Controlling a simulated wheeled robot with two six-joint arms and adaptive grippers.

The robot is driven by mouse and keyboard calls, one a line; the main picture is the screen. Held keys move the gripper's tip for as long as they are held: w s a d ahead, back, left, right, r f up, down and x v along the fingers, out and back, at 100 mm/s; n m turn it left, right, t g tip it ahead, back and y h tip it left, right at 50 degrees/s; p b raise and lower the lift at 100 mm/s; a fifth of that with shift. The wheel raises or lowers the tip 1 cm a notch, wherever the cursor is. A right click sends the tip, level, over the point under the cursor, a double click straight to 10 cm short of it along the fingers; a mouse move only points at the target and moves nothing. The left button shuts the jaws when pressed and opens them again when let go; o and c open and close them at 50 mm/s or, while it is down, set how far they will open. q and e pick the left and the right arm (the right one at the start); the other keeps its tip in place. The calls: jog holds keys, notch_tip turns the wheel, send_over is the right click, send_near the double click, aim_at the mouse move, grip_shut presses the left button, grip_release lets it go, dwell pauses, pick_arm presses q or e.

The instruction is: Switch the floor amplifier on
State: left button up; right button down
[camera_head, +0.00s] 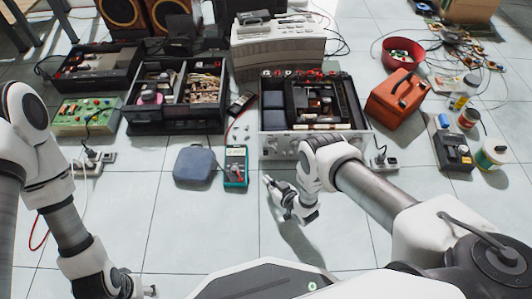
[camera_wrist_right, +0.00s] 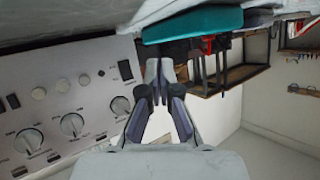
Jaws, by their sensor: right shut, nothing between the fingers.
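The floor amplifier (camera_head: 268,145) stands on the tiles at centre, its top open and its silver front panel facing me; my right arm hides part of that panel. In the right wrist view the panel (camera_wrist_right: 60,75) fills the left side, with round knobs, small buttons and a dark rocker switch (camera_wrist_right: 125,70). My right gripper (camera_head: 268,182) is shut and empty, low in front of the amplifier, pointing left. In the wrist view its fingertips (camera_wrist_right: 159,72) are beside the rocker switch; I cannot tell whether they touch. My left gripper (camera_head: 150,290) is mostly cut off at the bottom edge.
A teal multimeter (camera_head: 235,167) and a blue-grey pouch (camera_head: 196,166) lie left of my right gripper. A power strip (camera_head: 384,163) and an orange toolbox (camera_head: 398,98) are at right. Other opened units (camera_head: 176,118) stand at left.

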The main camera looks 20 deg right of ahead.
aim_at(266, 153)
jog(key=w+b, duration=0.1)
jog(key=w, duration=0.1)
jog(key=w+d+b, duration=0.1)
jog(key=w, duration=0.1)
jog(key=w+d+b, duration=0.1)
jog(key=w, duration=0.1)
jog(key=shift+w+r, duration=0.25)
jog(key=shift+w, duration=0.1)
jog(key=shift+w+d+r, duration=0.15)
jog(key=shift+w+r, duration=0.1)
jog(key=shift+w, duration=0.35)
jog(key=shift+b, duration=0.3)
jog(key=shift+w+d+b, duration=0.1)
jog(key=shift+w+b, duration=0.2)
jog(key=shift+w+d+r, duration=0.1)
jog(key=shift+w, duration=0.25)
dwell(0.7)
jog(key=shift+s+a, duration=0.2)
jog(key=shift+s, duration=0.5)
